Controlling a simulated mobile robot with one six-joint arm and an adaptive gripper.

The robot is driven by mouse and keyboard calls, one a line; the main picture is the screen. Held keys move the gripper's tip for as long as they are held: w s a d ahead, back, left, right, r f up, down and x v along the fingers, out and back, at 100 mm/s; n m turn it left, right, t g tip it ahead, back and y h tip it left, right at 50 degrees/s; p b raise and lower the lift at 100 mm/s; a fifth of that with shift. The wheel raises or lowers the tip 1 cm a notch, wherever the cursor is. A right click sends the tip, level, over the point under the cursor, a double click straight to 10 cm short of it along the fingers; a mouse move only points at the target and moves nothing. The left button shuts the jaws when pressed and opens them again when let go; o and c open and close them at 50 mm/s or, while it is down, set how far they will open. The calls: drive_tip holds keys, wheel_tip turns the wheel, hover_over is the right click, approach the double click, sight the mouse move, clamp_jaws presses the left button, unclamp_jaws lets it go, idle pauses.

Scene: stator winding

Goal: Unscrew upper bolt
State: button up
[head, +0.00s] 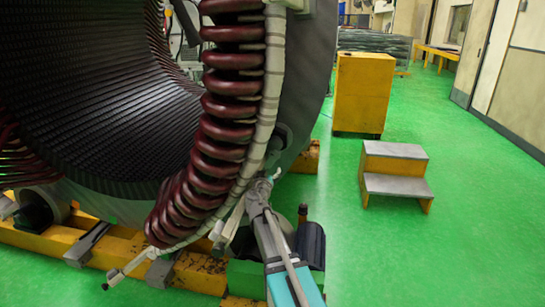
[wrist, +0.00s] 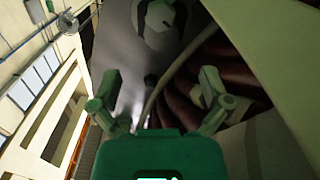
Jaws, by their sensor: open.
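The large stator (head: 100,90) fills the left of the head view, with dark red coils (head: 222,105) along its rim. In the wrist view a pale bolt-like part with a round head (wrist: 160,22) stands on the grey metal face (wrist: 120,50), at the top of the picture. I cannot tell whether it is the upper bolt. My gripper (wrist: 159,76) is open, its two fingers wide apart with nothing between them. The bolt-like part appears beyond the fingertips, apart from them. In the head view my gripper (head: 262,185) is small, beside the stator's lower right rim.
A pale cable bundle (head: 270,75) runs down the coils close to my gripper. A yellow support beam (head: 130,252) lies under the stator. A step stool (head: 395,165) and a yellow cabinet (head: 362,92) stand to the right.

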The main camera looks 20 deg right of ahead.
sight(274, 155)
drive_tip(key=shift+w, duration=0.2)
drive_tip(key=x, duration=1.3)
drive_tip(key=shift+w+d, duration=0.1)
drive_tip(key=shift+w, duration=0.1)
drive_tip(key=c, duration=1.2)
drive_tip(key=shift+o, duration=0.2)
